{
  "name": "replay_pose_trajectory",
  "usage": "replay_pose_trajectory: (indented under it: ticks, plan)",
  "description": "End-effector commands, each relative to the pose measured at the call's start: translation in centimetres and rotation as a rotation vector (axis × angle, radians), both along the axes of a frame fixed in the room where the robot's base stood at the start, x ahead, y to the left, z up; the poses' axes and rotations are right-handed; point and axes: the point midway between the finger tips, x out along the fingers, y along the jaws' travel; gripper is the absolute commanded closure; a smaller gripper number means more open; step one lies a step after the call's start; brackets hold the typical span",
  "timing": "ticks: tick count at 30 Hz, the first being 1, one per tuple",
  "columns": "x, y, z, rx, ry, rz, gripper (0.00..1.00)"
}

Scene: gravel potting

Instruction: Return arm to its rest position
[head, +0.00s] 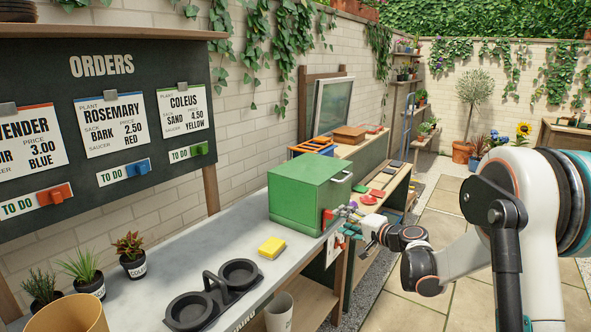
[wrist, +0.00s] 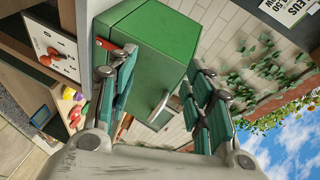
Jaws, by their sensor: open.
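My gripper (head: 355,226) is at the right end of the grey counter, in front of the green box (head: 305,192) and close to its handled side. In the wrist view my gripper (wrist: 160,95) has its two teal-padded fingers spread apart, with nothing between them. The green box also fills the upper middle of the wrist view (wrist: 150,45), behind the fingers. Whether the fingers touch the box cannot be told. My arm reaches in from the right side of the head view.
The counter (head: 190,250) holds a yellow sponge (head: 271,247), a black two-cup holder (head: 198,311) and several small potted plants (head: 131,254). An orders board (head: 110,120) hangs behind. A second bench with red saucers (head: 377,193) stands beyond the box. Paved floor (head: 440,205) is open at the right.

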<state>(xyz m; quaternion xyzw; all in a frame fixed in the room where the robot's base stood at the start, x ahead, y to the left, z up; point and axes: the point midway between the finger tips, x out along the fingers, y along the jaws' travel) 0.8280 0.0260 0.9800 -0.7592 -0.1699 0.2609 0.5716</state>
Motion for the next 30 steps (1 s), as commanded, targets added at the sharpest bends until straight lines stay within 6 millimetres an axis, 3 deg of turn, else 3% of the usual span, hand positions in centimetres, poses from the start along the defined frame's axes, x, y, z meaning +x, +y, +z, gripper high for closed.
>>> replay_pose_trajectory:
  ticks: [6, 15, 22, 30]
  plan:
    - [-5.2, 2.0, 4.2, -0.178, 0.039, 0.046, 0.53]
    - [-13.9, 3.5, 7.6, -0.423, 0.091, 0.103, 0.53]
    - [-21.4, 3.5, 8.8, -0.610, 0.129, 0.142, 0.53]
    - [-30.5, 2.5, 8.5, -0.832, 0.172, 0.183, 0.53]
